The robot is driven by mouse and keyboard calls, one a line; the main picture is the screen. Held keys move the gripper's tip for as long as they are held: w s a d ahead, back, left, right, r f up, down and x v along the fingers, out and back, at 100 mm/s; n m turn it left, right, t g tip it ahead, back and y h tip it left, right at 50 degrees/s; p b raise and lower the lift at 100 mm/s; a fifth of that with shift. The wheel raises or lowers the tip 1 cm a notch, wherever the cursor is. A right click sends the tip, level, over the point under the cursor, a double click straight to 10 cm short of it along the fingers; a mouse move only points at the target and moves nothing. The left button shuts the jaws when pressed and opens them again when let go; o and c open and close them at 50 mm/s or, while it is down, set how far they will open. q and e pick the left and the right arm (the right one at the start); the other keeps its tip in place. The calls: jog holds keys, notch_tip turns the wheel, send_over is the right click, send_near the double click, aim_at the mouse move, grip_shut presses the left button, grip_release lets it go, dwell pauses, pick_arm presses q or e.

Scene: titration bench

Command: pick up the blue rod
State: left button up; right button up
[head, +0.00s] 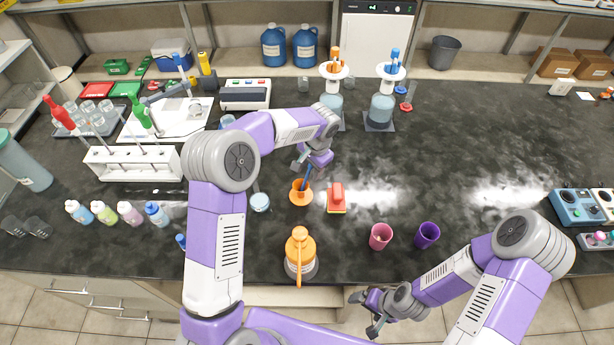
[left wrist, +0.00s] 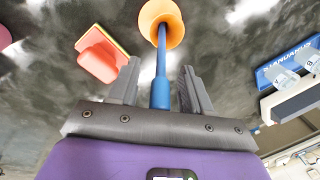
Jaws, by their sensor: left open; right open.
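The blue rod (head: 308,173) stands tilted in an orange holder (head: 300,197) near the middle of the bench. In the left wrist view the rod (left wrist: 161,70) runs from the orange holder (left wrist: 161,20) down between the two fingers of my left gripper (left wrist: 157,85). My left gripper (head: 306,162) is open, with a finger on either side of the rod's upper part and a visible gap to each. My right gripper (head: 368,312) is open and empty, off the bench's front edge at the lower right.
A red-and-orange block (head: 337,198) lies just right of the holder. A pink cup (head: 380,237) and a purple cup (head: 427,235) stand further right. An orange-topped bottle (head: 300,255) stands near the front edge. A white rack (head: 133,163) is at left.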

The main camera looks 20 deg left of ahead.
pick_arm(q)
jog(key=shift+f, duration=0.1)
grip_shut()
dwell(0.3)
